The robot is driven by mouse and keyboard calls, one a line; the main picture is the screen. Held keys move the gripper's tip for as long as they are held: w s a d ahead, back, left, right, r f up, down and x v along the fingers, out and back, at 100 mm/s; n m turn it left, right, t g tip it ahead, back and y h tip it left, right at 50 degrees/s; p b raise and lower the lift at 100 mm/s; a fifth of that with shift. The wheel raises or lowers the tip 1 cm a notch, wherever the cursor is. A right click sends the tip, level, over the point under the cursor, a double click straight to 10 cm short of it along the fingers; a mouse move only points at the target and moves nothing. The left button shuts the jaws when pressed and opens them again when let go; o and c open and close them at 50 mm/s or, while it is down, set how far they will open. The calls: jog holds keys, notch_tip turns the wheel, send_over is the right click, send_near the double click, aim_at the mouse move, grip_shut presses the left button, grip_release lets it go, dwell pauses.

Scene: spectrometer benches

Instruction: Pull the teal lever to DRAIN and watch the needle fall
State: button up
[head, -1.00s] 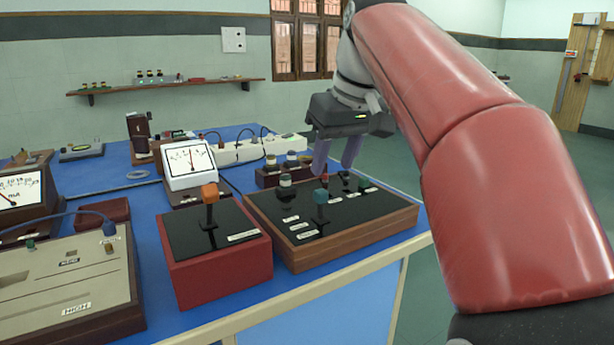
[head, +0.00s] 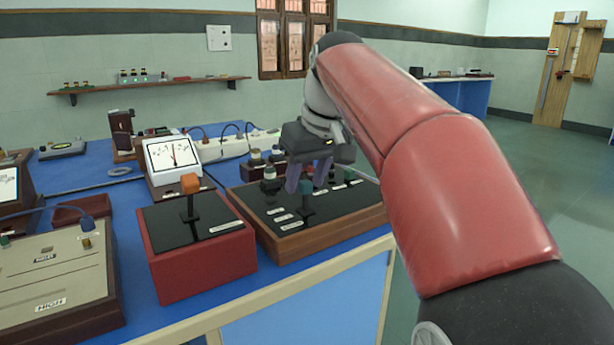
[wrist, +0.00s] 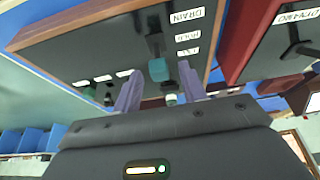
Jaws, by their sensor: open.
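The teal lever (head: 306,190) stands on the black top of a wood-framed box (head: 290,245) at the bench's right end. Its teal knob (wrist: 158,70) shows in the wrist view near white labels, one reading DRAIN (wrist: 187,16). I cannot tell for sure which label it is set at. My gripper (head: 306,186) is open, its purple fingers pointing down close by the lever. In the wrist view, the knob appears between the fingertips (wrist: 160,82), and neither finger visibly touches it. A white meter (head: 172,155) behind has its needle near upright.
A red box (head: 200,265) with an orange-knobbed lever (head: 190,184) stands just left of the wooden box. A beige instrument (head: 50,280) sits at front left. Dark terminal posts (head: 270,180) rise behind the teal lever. Open floor lies right of the bench.

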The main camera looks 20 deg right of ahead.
aim_at(306, 198)
grip_shut()
jog(key=b, duration=0.1)
jog(key=s+t+b, duration=0.1)
jog(key=b, duration=0.1)
jog(key=shift+d+f, duration=0.2)
jog(key=shift+f, duration=0.15)
jog(key=t+b, duration=0.1)
jog(key=b, duration=0.1)
jog(key=s+t+y+b, duration=0.1)
jog(key=b, duration=0.1)
jog(key=shift+d+f, duration=0.15)
jog(key=shift+f, duration=0.15)
jog(key=s+t+b, duration=0.1)
jog(key=b, duration=0.2)
jog(key=shift+d+f+t+b, duration=0.1)
jog(key=shift+d+t+b, duration=0.05)
jog(key=shift+t+b, duration=0.15)
jog(key=shift+s+d+t+y+b, duration=0.1)
jog(key=shift+s+t+y+b, duration=0.1)
jog(key=shift+t+y+b, duration=0.4)
grip_release()
jog(key=shift+s, duration=0.1)
